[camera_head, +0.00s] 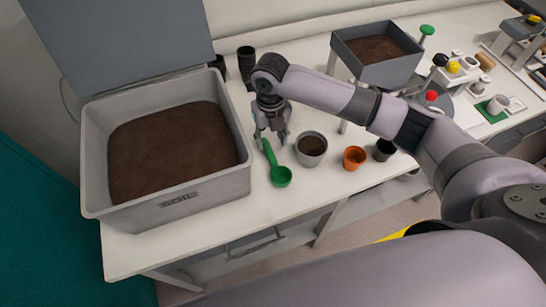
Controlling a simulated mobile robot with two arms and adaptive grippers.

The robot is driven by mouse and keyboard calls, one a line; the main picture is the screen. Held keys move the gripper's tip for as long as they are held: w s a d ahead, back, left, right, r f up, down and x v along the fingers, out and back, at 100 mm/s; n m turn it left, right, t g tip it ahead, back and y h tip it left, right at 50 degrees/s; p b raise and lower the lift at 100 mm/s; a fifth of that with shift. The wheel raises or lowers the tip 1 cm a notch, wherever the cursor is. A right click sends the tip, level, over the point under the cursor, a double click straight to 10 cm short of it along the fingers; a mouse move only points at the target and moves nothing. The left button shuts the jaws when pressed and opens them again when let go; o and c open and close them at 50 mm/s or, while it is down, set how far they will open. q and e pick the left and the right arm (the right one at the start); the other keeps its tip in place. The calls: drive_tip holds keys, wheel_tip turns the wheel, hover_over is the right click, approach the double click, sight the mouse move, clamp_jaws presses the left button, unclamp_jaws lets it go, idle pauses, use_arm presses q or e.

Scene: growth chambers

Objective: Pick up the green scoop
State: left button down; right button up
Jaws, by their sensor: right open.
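The green scoop (280,175) lies on the white bench. Its bowl points toward the front edge and its handle runs back toward my gripper. My right gripper (270,138) points down over the handle end, with its fingers apart on either side of it. I cannot tell whether the fingers touch the handle. My left gripper does not show.
A large grey soil bin (170,203) stands just left of the scoop. A grey pot with soil (311,150), an orange pot (354,158) and a black pot (384,150) stand to the right. Black pots (247,64) stand behind. A raised grey hopper (376,74) is further back.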

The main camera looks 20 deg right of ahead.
sight(270, 152)
drive_tip(key=shift+s+a+f+p, duration=0.15)
drive_tip(key=shift+f+p, duration=0.2)
drive_tip(key=shift+f, duration=0.5)
wheel_tip(270, 152, down, 4)
drive_tip(key=shift+a+r+p, duration=0.1)
drive_tip(key=shift+r+p, duration=0.05)
drive_tip(key=shift+p, duration=0.6)
drive_tip(key=shift+f, duration=0.45)
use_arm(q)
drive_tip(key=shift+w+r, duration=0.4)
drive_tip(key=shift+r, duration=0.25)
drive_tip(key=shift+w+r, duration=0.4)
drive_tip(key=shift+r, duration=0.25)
use_arm(e)
clamp_jaws()
